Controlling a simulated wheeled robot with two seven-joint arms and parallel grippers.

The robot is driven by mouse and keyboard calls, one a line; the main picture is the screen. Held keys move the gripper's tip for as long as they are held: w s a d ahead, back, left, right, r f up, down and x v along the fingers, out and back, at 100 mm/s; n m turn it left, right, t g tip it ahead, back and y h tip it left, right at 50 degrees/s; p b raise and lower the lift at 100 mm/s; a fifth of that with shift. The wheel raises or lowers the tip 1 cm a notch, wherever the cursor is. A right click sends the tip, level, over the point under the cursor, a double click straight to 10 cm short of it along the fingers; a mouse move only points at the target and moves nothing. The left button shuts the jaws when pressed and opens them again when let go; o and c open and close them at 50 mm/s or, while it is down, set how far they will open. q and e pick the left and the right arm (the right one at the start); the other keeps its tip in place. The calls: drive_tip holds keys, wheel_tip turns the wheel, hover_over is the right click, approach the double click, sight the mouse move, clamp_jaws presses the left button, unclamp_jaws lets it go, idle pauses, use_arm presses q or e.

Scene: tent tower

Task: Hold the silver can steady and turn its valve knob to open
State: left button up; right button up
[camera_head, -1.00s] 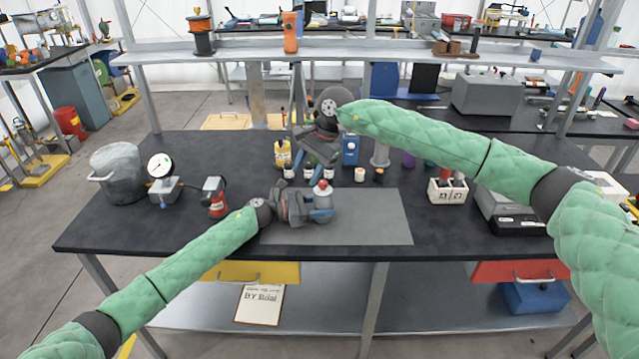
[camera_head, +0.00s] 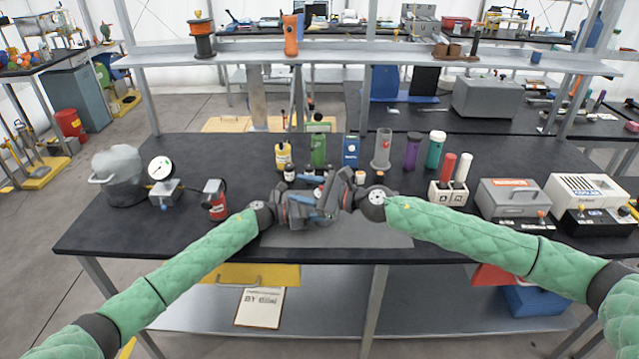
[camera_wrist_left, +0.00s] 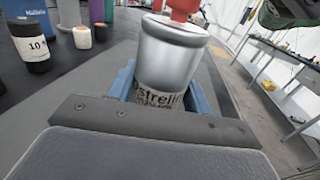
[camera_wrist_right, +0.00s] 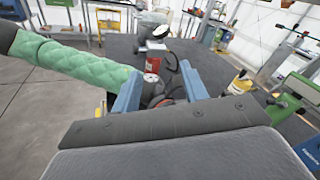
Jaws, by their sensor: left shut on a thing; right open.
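The silver can (camera_wrist_left: 168,58) stands between the blue fingers of my left gripper (camera_head: 312,206), which is shut on its lower body. Its red valve knob (camera_wrist_left: 180,7) is on top, cut off by the upper edge of the left wrist view. In the head view the can is mostly hidden by my grippers. My right gripper (camera_head: 320,186) is open, just above and to the right of the left one. In the right wrist view its blue fingers (camera_wrist_right: 160,88) are apart. Whether they touch the knob I cannot tell.
A grey mat (camera_head: 350,238) lies under the grippers. Several bottles line the back, including a green one (camera_head: 318,150). Grey boxes (camera_head: 515,200) stand at the right.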

drive_tip(key=d+f+m+t+h, duration=0.55)
drive_tip(key=d+m+t, duration=0.25)
drive_tip(key=d+m, duration=0.3)
drive_tip(key=shift+t+h, duration=0.25)
drive_tip(key=shift+t, duration=0.05)
drive_tip(key=x, duration=1.2)
drive_tip(key=shift+w, duration=0.1)
clamp_jaws()
